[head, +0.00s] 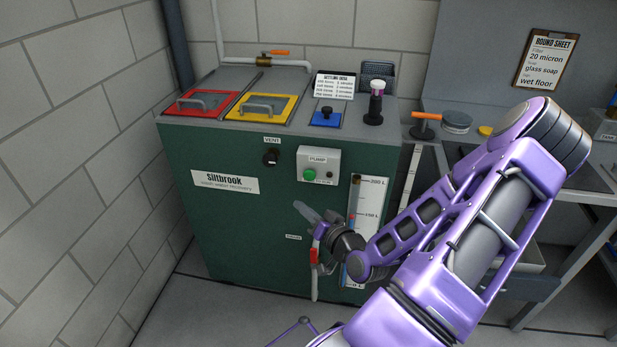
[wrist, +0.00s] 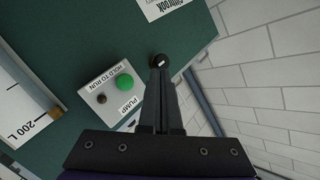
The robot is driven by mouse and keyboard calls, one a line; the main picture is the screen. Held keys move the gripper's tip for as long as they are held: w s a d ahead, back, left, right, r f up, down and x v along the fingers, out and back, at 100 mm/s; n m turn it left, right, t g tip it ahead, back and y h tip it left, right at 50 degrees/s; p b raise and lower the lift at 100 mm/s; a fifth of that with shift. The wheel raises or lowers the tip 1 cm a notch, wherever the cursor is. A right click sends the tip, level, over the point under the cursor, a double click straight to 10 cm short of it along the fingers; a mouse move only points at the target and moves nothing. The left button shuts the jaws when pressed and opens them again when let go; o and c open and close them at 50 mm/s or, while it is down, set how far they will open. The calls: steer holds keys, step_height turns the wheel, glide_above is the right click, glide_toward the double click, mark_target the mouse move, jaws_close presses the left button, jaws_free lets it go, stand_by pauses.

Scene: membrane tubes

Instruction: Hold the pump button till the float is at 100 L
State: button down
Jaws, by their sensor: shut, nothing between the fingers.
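The pump box (head: 320,160) is a pale panel on the front of the green tank cabinet, with a green button (head: 309,174) and a small dark lamp beside it. In the wrist view the green button (wrist: 125,82) is uncovered, near a "HOLD TO RUN" label. The level gauge (head: 368,200) is a white strip marked 200 L at the top and 150 L lower.
A black vent knob (head: 271,157) is left of the pump box. Red (head: 200,103) and yellow (head: 262,108) lids and a blue plate (head: 326,118) are on the cabinet top. A red-gripped handle (head: 313,256) hangs near my gripper. Block walls are left and behind.

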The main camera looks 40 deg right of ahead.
mark_target(305, 176)
steer(key=shift+d, duration=0.1)
steer(key=w+d, duration=0.5)
steer(key=d, duration=0.1)
steer(key=shift+w+d, duration=0.25)
steer(key=shift+w, duration=0.1)
steer(key=shift+d, duration=0.1)
stand_by(1.8)
steer(key=shift+w+d, duration=0.25)
steer(key=shift+w+d, duration=0.35)
steer(key=shift+d, duration=0.1)
stand_by(4.3)
